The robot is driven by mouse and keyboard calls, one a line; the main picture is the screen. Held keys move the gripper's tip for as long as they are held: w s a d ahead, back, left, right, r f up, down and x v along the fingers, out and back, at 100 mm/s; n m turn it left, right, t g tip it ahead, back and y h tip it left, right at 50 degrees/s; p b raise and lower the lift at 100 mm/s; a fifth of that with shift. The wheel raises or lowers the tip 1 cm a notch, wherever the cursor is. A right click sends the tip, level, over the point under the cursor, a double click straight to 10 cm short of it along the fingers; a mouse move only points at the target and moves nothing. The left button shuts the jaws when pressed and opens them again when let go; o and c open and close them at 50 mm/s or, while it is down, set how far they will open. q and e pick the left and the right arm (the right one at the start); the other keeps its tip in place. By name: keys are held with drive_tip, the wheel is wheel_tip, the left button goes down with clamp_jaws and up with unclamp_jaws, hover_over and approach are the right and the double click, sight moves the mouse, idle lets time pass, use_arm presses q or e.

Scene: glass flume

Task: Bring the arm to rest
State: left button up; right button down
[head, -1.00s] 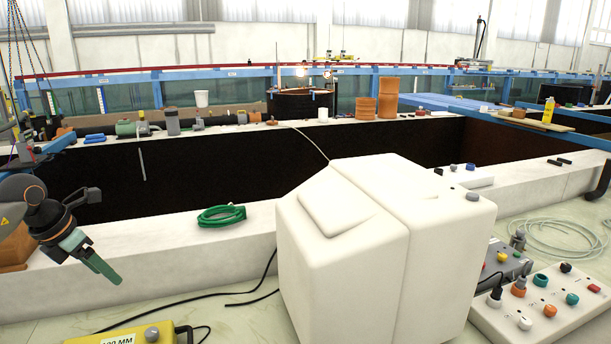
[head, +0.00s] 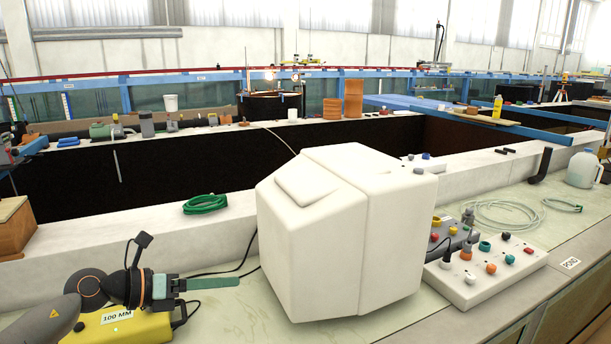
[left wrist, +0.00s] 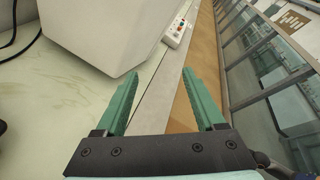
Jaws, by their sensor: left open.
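My left gripper (head: 208,283) shows at the lower left of the head view, its green fingers pointing right, over the yellow box marked 100 MM and the bench. In the left wrist view, its two green fingers (left wrist: 160,100) stand wide apart with nothing between them. Below them are the bench's front edge and the brown floor or lower surface beyond it. My right gripper shows in neither view.
A large white faceted housing (head: 345,235) stands on the bench, right of the gripper. The yellow box (head: 130,328) lies under my left arm. A control panel (head: 485,270) with coloured knobs and a coiled hose (head: 505,213) are farther right. A green coil (head: 205,204) lies on the white ledge.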

use_arm(q)
drive_tip(key=s+d+r+n+t+h, duration=0.1)
drive_tip(key=d+r+n+t+h, duration=0.25)
drive_tip(key=d+n, duration=0.2)
drive_tip(key=s+a+f+n+t+y, duration=0.2)
drive_tip(key=s+a+f+n+y, duration=0.2)
drive_tip(key=f+n+y, duration=0.55)
drive_tip(key=s+a+f+n+t+y, duration=0.2)
drive_tip(key=s+a+f+n+y, duration=0.3)
drive_tip(key=n, duration=1)
drive_tip(key=s+d+f+n+g, duration=0.1)
drive_tip(key=s+f+n+g, duration=0.4)
drive_tip(key=s, duration=0.6)
drive_tip(key=s+d+f+n+g, duration=0.25)
drive_tip(key=s+f+g, duration=0.55)
drive_tip(key=s, duration=0.4)
drive_tip(key=w+d+f+t+h, duration=0.1)
drive_tip(key=w+f+t, duration=0.1)
drive_tip(key=f, duration=0.3)
drive_tip(key=w+d+f+t+h, duration=0.1)
drive_tip(key=w+d+f+t, duration=0.1)
drive_tip(key=f+t, duration=0.2)
drive_tip(key=shift+w+d+f, duration=0.25)
drive_tip(key=shift+w+f, duration=0.1)
drive_tip(key=shift+f, duration=0.75)
drive_tip(key=shift+b, duration=0.3)
